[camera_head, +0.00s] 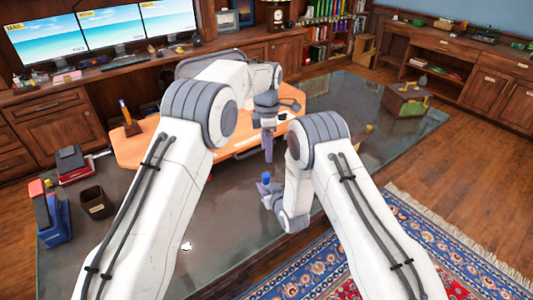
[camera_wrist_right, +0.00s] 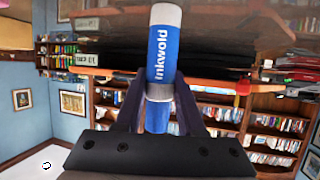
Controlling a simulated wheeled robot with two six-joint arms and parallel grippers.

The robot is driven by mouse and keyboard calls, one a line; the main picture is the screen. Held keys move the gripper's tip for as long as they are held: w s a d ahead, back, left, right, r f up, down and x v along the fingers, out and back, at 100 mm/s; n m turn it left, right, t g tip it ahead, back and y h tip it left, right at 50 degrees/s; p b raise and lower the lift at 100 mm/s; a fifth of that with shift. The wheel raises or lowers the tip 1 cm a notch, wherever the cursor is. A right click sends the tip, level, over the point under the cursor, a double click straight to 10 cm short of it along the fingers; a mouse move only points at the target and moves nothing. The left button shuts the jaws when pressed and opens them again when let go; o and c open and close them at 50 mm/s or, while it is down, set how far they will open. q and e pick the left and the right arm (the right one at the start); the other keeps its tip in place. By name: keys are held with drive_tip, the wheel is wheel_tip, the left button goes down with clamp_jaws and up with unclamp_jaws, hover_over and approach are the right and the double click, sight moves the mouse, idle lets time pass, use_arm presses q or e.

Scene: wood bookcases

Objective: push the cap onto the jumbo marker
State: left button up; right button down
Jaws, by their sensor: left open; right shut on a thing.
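The jumbo marker (camera_wrist_right: 160,55), a thick blue cylinder with white bands and the word "inkwold", stands between the fingers of my right gripper (camera_wrist_right: 153,98). Its upper part rises above the fingers. In the head view a small blue part of it (camera_head: 266,177) shows above my right gripper (camera_head: 267,190). My left gripper (camera_head: 268,150) points down, its fingers above the marker with a small gap. Its fingers overlap from this side, and I see nothing held between them. I cannot make out a separate cap.
An orange-brown board (camera_head: 140,147) lies on the grey glass table (camera_head: 215,235), behind my arms. A dark cup (camera_head: 96,203) and a blue holder (camera_head: 51,222) stand at the left. A green-brown box (camera_head: 406,100) stands far right.

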drive_tip(key=shift+c, duration=2.2)
unclamp_jaws()
use_arm(q)
drive_tip(key=shift+f+b, duration=0.95)
drive_tip(key=shift+b, duration=0.05)
use_arm(e)
drive_tip(key=v, duration=1)
drive_tip(key=shift+s, duration=0.2)
drive_tip(key=shift+d+r, duration=0.1)
drive_tip(key=shift+d, duration=0.05)
